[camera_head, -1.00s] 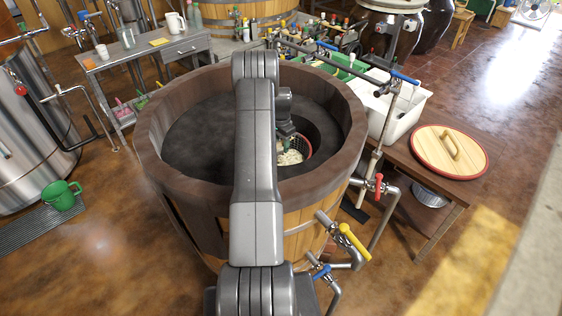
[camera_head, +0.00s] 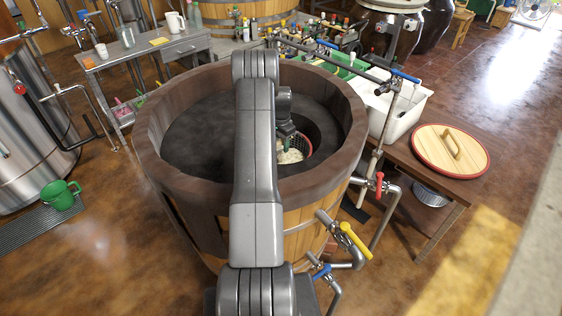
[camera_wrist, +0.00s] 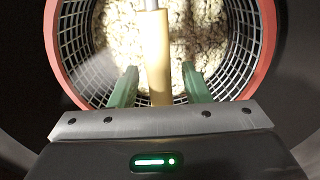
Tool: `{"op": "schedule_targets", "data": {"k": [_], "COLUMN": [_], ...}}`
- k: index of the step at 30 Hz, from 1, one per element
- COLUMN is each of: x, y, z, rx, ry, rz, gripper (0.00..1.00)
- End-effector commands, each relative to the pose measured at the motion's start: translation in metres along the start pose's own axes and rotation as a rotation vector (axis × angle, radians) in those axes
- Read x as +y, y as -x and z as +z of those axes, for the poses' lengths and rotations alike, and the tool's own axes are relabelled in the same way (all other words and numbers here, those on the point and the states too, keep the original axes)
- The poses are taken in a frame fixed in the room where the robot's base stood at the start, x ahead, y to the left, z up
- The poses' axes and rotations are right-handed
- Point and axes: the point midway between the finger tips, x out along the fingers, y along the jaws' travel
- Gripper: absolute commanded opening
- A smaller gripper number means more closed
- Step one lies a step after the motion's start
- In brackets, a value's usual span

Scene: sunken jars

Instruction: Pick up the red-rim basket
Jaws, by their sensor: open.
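The red-rim basket (camera_wrist: 54,50) fills much of the wrist view. It is a round mesh basket with pale, grainy contents. In the head view the basket (camera_head: 308,145) sits in the dark round opening in the vat's top, partly hidden by my arm. My gripper (camera_wrist: 160,84) is open, its two green fingers apart over the basket's near side. A tan bar (camera_wrist: 159,75) with a grey metal upper part shows between the fingers, apart from both in the picture. Whether it is the basket's handle is unclear. In the head view my gripper (camera_head: 286,130) is above the opening.
The wooden vat (camera_head: 150,165) has a raised brown rim around the opening. Pipes with red and yellow valves (camera_head: 355,240) stand at its right front. A table with a round wooden lid (camera_head: 435,158) and a white tub (camera_head: 405,115) is at the right.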

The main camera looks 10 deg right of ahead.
Motion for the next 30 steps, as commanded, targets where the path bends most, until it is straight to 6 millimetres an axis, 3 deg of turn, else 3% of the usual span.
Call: {"op": "schedule_targets", "data": {"k": [6, 12, 13, 30], "x": [0.0000, 0.0000, 0.0000, 0.0001], "y": [0.0003, 0.0003, 0.0003, 0.0002], "z": [0.0000, 0.0000, 0.0000, 0.0000], "rx": [0.000, 0.000, 0.000, 0.000], "ry": [0.000, 0.000, 0.000, 0.000], "rz": [0.000, 0.000, 0.000, 0.000], "gripper": [0.41, 0.02, 0.00, 0.00]}}
